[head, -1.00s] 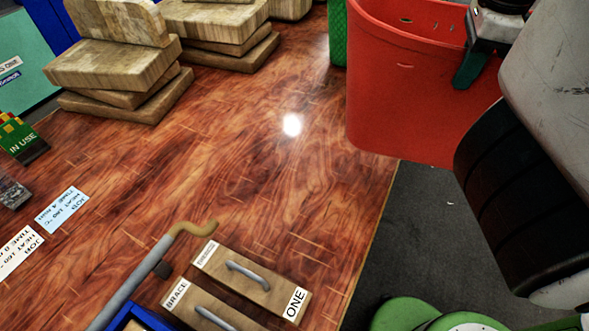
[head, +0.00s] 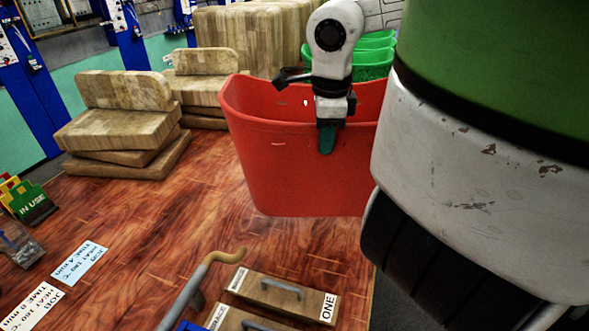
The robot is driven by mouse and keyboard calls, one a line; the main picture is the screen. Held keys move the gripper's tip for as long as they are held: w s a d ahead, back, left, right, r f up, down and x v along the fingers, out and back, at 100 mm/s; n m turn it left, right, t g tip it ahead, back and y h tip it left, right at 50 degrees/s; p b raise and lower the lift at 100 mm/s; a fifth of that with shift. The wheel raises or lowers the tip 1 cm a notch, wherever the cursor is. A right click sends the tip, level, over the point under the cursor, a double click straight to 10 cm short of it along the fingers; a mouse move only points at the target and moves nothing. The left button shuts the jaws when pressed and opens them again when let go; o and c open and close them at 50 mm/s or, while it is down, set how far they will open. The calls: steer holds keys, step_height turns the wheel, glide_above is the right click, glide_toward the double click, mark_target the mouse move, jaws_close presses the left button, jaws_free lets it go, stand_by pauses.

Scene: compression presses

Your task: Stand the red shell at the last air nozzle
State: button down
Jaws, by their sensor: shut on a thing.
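The red shell (head: 300,165) is a large, open, tapered bin in the upper middle of the head view. My gripper (head: 327,135) is shut on its near rim, with one dark green finger showing on the outside of the wall. The shell hangs upright, its opening up, and appears above the far right part of the wooden surface. I cannot tell how far its bottom is from the surface. No air nozzle can be made out for sure; a grey pipe with a bent tan end (head: 215,265) rises at the lower middle.
Green shells (head: 365,58) stand behind the red one. Stacked wooden blocks (head: 120,115) are at the left, beside blue posts. A board labelled ONE (head: 285,296) is in front. The middle wood is clear.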

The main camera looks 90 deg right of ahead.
steer(key=w+d+f+p, duration=0.1)
steer(key=w+d+f, duration=0.1)
steer(key=w+f, duration=0.4)
steer(key=shift+d+f, duration=0.35)
steer(key=shift+f, duration=1.5)
steer(key=shift+f, duration=0.15)
steer(key=c, duration=1.2)
jaws_free()
step_height(320, 180, up, 12)
steer(key=a, duration=0.1)
steer(key=shift+a+b, duration=0.2)
steer(key=shift+b, duration=0.2)
